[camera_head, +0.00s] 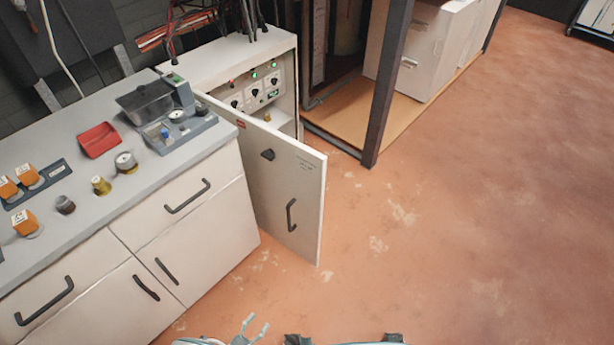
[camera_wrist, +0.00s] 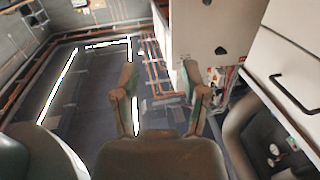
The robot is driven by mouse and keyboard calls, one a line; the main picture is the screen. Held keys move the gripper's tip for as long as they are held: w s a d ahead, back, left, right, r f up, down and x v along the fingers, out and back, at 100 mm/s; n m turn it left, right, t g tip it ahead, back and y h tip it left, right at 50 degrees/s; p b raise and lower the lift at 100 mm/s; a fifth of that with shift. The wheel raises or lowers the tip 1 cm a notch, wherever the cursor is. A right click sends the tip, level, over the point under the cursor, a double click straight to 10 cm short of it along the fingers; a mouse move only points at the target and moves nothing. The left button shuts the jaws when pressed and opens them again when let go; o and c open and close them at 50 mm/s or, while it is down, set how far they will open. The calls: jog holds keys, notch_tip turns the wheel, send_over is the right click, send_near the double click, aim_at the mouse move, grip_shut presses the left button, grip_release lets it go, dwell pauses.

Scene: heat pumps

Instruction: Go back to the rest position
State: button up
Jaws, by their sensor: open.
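My gripper (camera_wrist: 160,78) shows in the wrist view with its two brown fingers spread apart and nothing between them. In the camera_head view, pale pieces at the bottom edge appear to be part of my arm, mostly cut off. The white electrical cabinet (camera_head: 183,58) stands beyond the counter, with knobs and green and red lights inside. Its door (camera_head: 290,185) hangs open towards me. A white panel with dark fittings, probably this door, also shows in the wrist view (camera_wrist: 208,30). My gripper appears clear of it.
The grey counter (camera_head: 90,205) at left has drawers with black handles. It bears a red scoop-like piece (camera_head: 98,140), a grey device (camera_head: 170,115) and several small knobs. A dark post (camera_head: 388,85) stands before white boxes (camera_head: 425,50). The reddish floor (camera_head: 480,200) at right is free.

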jog(key=w+a+r+g+y, duration=0.2)
jog(key=w+a+r+y, duration=0.2)
jog(key=w+a+r, duration=0.35)
jog(key=w+a+r+g+y, duration=0.1)
jog(key=w+a+r+y, duration=0.25)
jog(key=w+r, duration=0.65)
jog(key=w+d+r+n+g+y, duration=0.1)
jog(key=w+r+y, duration=0.1)
jog(key=w+r, duration=0.35)
jog(key=w+d+r+y, duration=0.2)
jog(key=r, duration=0.7)
jog(key=w+d+r+n+g+y, duration=0.1)
jog(key=w+r+y, duration=0.15)
jog(key=r, duration=0.55)
jog(key=s+d+r+n+g, duration=0.1)
jog(key=s+d+r+n, duration=0.15)
jog(key=d+r, duration=0.5)
jog(key=s+d+r+n+g, duration=0.1)
jog(key=s+d+r, duration=0.2)
jog(key=d+r, duration=0.5)
jog(key=s+d+n+g+h, duration=0.1)
jog(key=s+d+h, duration=0.3)
jog(key=s+d, duration=1.7)
jog(key=shift+s+d+r+g+h, duration=0.3)
jog(key=shift+s+r+g, duration=0.1)
jog(key=shift+g, duration=0.3)
